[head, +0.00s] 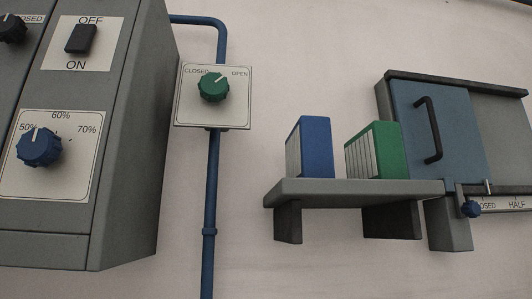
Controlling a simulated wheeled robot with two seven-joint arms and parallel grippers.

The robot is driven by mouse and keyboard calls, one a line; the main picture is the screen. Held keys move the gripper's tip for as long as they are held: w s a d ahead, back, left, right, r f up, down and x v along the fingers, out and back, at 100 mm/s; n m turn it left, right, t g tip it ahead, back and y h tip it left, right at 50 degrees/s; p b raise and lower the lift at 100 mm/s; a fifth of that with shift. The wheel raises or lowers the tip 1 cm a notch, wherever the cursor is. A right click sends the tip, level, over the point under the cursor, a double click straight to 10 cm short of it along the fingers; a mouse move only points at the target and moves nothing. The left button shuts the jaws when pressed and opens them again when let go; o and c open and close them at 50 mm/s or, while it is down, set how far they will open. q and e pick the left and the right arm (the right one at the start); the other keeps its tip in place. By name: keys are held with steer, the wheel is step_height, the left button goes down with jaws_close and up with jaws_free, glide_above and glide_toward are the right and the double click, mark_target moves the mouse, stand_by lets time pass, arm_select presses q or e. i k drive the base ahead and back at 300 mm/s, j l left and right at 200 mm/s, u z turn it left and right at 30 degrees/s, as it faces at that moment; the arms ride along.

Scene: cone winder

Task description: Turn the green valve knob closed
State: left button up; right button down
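The green valve knob (214,87) sits on a square pale plate (213,115) mounted on a blue pipe, left of the middle in the head view. The plate reads CLOSED at its upper left and OPEN at its upper right. A small light mark shows near the top of the knob, between the two words; its exact angle is hard to tell. Neither of my grippers is in view, and nothing touches the knob.
A grey cabinet (136,150) with a blue dial (39,147) and black switch (81,39) stands close left of the plate. The blue pipe (210,200) runs below it. A shelf (350,193) with blue (316,147) and green (388,150) binders juts out right.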

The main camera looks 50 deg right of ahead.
mark_target(214, 88)
steer(key=z, duration=1.15)
